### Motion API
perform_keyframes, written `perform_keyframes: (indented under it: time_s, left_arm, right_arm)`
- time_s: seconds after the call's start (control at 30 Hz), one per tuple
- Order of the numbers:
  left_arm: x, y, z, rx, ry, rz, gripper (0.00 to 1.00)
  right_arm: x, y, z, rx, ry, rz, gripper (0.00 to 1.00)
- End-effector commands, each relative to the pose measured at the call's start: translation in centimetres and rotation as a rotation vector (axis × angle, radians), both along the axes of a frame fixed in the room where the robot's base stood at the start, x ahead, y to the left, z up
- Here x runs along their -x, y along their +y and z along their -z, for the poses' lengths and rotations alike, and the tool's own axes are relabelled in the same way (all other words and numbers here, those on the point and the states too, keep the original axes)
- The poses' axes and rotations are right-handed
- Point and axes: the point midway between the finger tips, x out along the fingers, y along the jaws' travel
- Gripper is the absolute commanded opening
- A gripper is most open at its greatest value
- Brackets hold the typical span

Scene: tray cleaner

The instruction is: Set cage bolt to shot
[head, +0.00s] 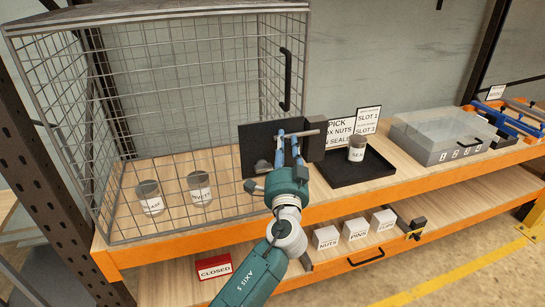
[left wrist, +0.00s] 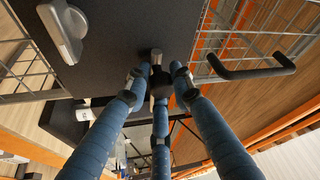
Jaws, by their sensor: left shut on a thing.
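The wire cage (head: 160,8) stands on the left of the workbench, with a black door handle (head: 287,80) on its mesh. A dark plate (head: 256,135) at the cage's right side carries the bolt, whose grey bar (head: 312,132) points right toward a dark block (head: 313,146). My left gripper (head: 290,137) is in front of the plate, its blue fingers shut on the bolt's knob. In the left wrist view the knob (left wrist: 156,57) shows between the fingertips of my left gripper (left wrist: 155,80). The fingers partly hide the bolt. My right gripper is not in view.
Two labelled cans (head: 200,188) stand inside the cage. Right of the plate, a black tray (head: 350,182) holds another can (head: 357,149). A clear-lidded box (head: 440,132) stands farther right. The lower shelf holds a red CLOSED sign (head: 214,268) and white labelled boxes (head: 355,228).

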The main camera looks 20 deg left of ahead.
Motion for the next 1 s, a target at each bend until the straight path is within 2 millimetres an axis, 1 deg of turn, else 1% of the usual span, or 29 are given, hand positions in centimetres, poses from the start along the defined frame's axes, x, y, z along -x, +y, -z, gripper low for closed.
perform_keyframes:
  time_s: [0.03,0.07,0.2,0.4,0.43,0.5,0.53,0.7,0.83,0.93,1.0]
  left_arm:
    - [-0.3,-0.6,0.0,0.0,-0.008,0.003,0.0]
    - [-0.4,-0.7,-0.1,-0.002,-0.008,0.003,0.0]
    - [-0.6,-1.2,-0.4,-0.004,-0.006,0.006,0.0]
    - [-0.6,-1.2,-0.6,-0.004,-0.008,0.008,0.0]
    - [-0.6,-1.2,-0.6,-0.004,-0.008,0.008,0.25]
    - [-0.6,-1.3,-0.6,-0.004,-0.007,0.009,0.39]
    - [-0.6,-1.2,-0.5,-0.004,-0.007,0.008,0.4]
    - [-0.6,-1.1,-0.3,-0.003,-0.004,0.005,0.4]
    - [-0.4,-1.1,-0.2,-0.002,-0.002,0.004,0.4]
    - [0.4,-1.3,0.1,-0.002,0.0,0.004,0.4]
    - [1.4,-1.6,0.4,-0.001,0.001,0.005,0.4]
  right_arm:
    - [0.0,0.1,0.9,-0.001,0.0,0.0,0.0]
    - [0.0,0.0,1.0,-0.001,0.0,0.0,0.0]
    - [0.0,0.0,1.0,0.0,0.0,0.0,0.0]
    - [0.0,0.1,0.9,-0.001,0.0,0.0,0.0]
    - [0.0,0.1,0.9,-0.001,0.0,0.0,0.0]
    - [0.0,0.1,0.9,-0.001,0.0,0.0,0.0]
    - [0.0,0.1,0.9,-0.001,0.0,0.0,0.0]
    - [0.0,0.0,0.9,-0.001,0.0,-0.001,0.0]
    - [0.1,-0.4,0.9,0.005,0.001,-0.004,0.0]
    - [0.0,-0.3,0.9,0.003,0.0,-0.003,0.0]
    - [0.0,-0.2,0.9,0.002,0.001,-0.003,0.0]
